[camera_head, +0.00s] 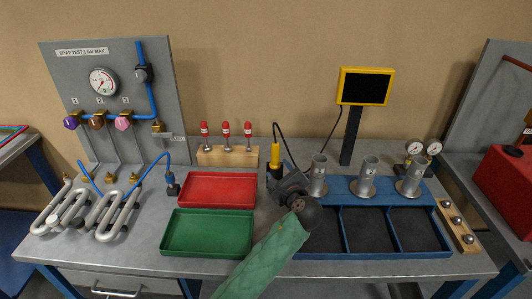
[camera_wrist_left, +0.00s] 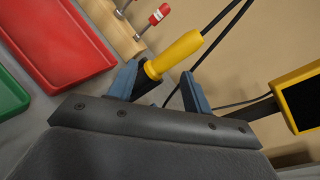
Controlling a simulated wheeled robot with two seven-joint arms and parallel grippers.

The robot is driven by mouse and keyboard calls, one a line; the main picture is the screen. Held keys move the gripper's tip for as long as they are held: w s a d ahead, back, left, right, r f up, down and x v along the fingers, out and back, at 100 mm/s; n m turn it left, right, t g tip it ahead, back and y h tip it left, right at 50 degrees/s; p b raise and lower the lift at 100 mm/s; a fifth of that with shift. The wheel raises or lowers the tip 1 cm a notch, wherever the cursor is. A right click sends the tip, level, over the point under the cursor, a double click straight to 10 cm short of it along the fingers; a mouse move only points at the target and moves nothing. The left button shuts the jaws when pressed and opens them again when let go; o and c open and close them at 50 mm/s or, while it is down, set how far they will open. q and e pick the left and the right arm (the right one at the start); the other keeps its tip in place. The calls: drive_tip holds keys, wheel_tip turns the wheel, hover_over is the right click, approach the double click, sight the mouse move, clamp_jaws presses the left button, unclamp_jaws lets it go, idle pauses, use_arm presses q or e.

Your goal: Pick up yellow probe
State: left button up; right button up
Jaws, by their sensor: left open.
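The yellow probe (camera_head: 276,155) stands upright, its black lower part in a dark holder beside the wooden block. A black cable runs from it. My left gripper (camera_head: 277,176) is at the probe's lower part, below the yellow handle. In the left wrist view the yellow handle (camera_wrist_left: 175,54) rises between the two blue fingers of my left gripper (camera_wrist_left: 160,75), which is open. The left finger looks close to the probe and a gap shows on the right. Whether a finger touches it, I cannot tell. The probe's lower end is hidden. My right gripper is not in view.
A wooden block (camera_head: 213,160) with red-topped pins stands left of the probe. Red (camera_head: 217,174) and green (camera_head: 207,252) trays lie left of my arm. Metal cylinders (camera_head: 318,178) on a blue rack stand close on the right. A yellow-framed display (camera_head: 366,86) stands behind.

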sight(277, 154)
use_arm(q)
drive_tip(key=m, duration=0.2)
drive_tip(key=r+m, duration=0.1)
drive_tip(key=m, duration=0.2)
drive_tip(key=r+m+t, duration=0.1)
drive_tip(key=m, duration=0.1)
drive_tip(key=shift+w+d, duration=0.2)
drive_tip(key=shift+w, duration=0.2)
drive_tip(key=shift+w+a+r+p, duration=0.1)
drive_tip(key=shift+w+r+p, duration=0.1)
drive_tip(key=shift+w+p, duration=0.3)
drive_tip(key=shift+w+a+f, duration=0.1)
drive_tip(key=shift+w+a, duration=0.05)
drive_tip(key=shift+w, duration=0.35)
drive_tip(key=p+x, duration=0.1)
drive_tip(key=x, duration=0.1)
drive_tip(key=p+x, duration=0.1)
drive_tip(key=shift+w+r+p, duration=0.25)
drive_tip(key=shift+w+p, duration=0.05)
drive_tip(key=shift+w+a+f, duration=0.15)
drive_tip(key=shift+w, duration=0.45)
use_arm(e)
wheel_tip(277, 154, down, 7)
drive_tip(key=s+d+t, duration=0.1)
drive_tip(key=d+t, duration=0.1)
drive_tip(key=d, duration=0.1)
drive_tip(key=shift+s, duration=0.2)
